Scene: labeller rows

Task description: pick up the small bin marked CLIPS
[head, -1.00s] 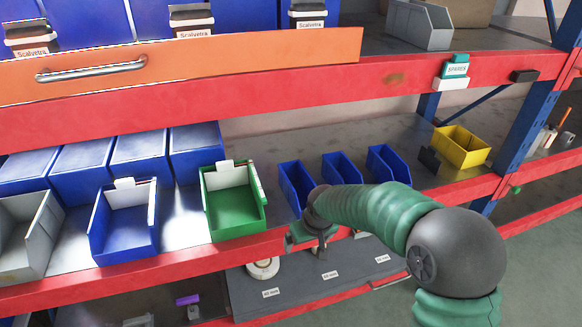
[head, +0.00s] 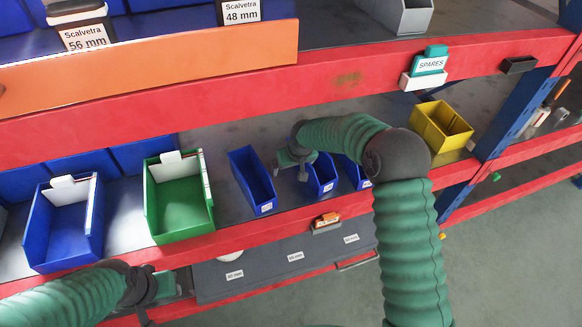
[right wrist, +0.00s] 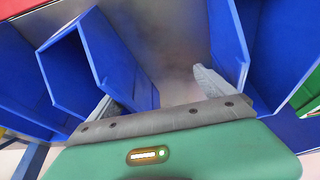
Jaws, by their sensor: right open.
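Three small blue bins stand in a row on the lower shelf: a left one (head: 252,182), a middle one (head: 322,177) and a right one (head: 352,172). Each has a small front label too small to read, so I cannot tell which says CLIPS. My right gripper (head: 292,167) is open beside the middle bin and partly hides it. In the right wrist view its fingers (right wrist: 160,94) straddle the gap between the middle bin (right wrist: 128,65) and the left bin (right wrist: 232,45). My left gripper (head: 152,288) is low at the shelf's front; its jaws are unclear.
A green bin (head: 180,205) and a larger blue bin (head: 65,225) stand to the left. A yellow bin (head: 440,128) is to the right. The red shelf beam (head: 240,232) runs along the front, and another red beam (head: 200,100) runs above.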

